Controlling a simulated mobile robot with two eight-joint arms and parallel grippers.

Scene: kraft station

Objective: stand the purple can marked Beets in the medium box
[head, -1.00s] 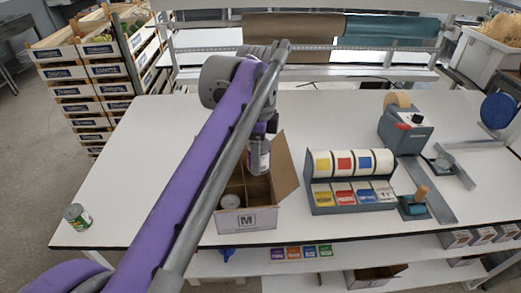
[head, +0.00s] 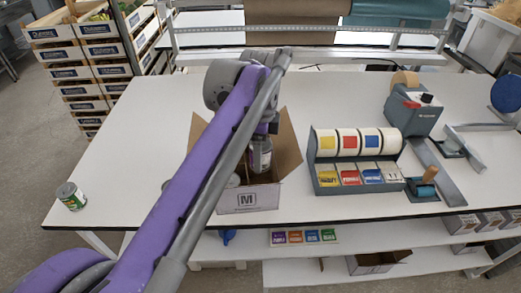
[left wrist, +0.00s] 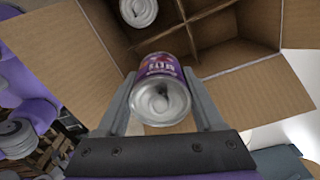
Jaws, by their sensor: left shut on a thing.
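The purple can marked Beets (left wrist: 158,68) is between the fingers of my left gripper (left wrist: 160,88), which is shut on it. In the head view the can (head: 261,154) hangs roughly upright at the open top of the medium box, marked M (head: 262,197). My left arm hides part of the box. The left wrist view shows the box's cardboard dividers (left wrist: 212,30) and open flaps. Another can (left wrist: 138,10) stands in one compartment; the held can appears over a neighbouring one. Whether it touches the box floor I cannot tell. My right gripper is out of view.
A green-labelled can (head: 71,196) stands at the table's left front corner. A label dispenser (head: 355,160) stands right of the box, with a tape machine (head: 412,110) behind it.

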